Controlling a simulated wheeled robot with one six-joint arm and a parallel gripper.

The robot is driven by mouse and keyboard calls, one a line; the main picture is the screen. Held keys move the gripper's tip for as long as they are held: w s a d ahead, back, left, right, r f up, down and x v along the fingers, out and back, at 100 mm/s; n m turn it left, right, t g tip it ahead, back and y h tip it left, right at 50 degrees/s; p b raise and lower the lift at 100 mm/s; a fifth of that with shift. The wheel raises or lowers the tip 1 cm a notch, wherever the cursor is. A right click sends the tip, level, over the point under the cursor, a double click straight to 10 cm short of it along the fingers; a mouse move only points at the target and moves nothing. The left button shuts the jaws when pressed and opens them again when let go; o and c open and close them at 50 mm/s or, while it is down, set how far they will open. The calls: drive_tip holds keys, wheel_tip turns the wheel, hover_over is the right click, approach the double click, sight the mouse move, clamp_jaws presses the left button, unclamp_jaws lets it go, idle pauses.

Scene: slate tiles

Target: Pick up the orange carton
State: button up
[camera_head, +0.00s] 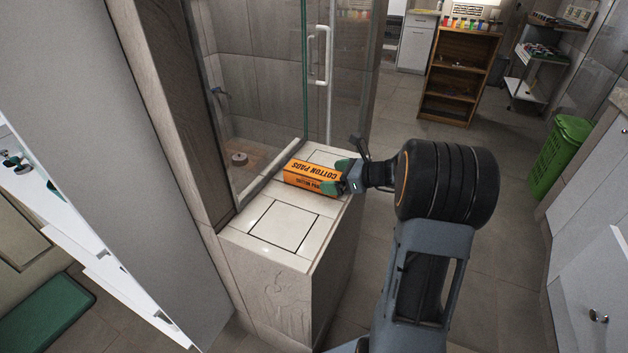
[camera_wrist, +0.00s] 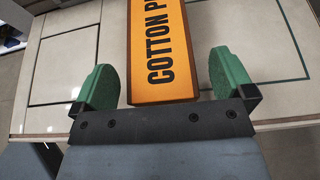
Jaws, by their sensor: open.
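The orange carton (camera_head: 314,175), lettered "COTTON PADS", lies on a tiled ledge (camera_head: 262,250) beside a glass shower panel. My gripper (camera_head: 338,177) reaches it from the right in the head view, at the carton's right end. In the wrist view the carton (camera_wrist: 160,55) runs away from me between the two green fingertips of my gripper (camera_wrist: 163,82). The jaws are open, with a gap showing on each side of the carton. The near end of the carton lies between the fingers, close to the dark palm bar. The carton's far end is cut off in the wrist view.
The glass panel with a white handle (camera_head: 329,60) stands just behind the ledge. A wooden shelf (camera_head: 459,75) and a green bin (camera_head: 560,157) stand farther back. The tiled floor between is clear.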

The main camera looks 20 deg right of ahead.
drive_tip(key=shift+x, duration=1.05)
drive_tip(key=shift+c, duration=0.3)
drive_tip(key=c, duration=1)
drive_tip(key=shift+r, duration=0.1)
drive_tip(key=shift+c, duration=0.2)
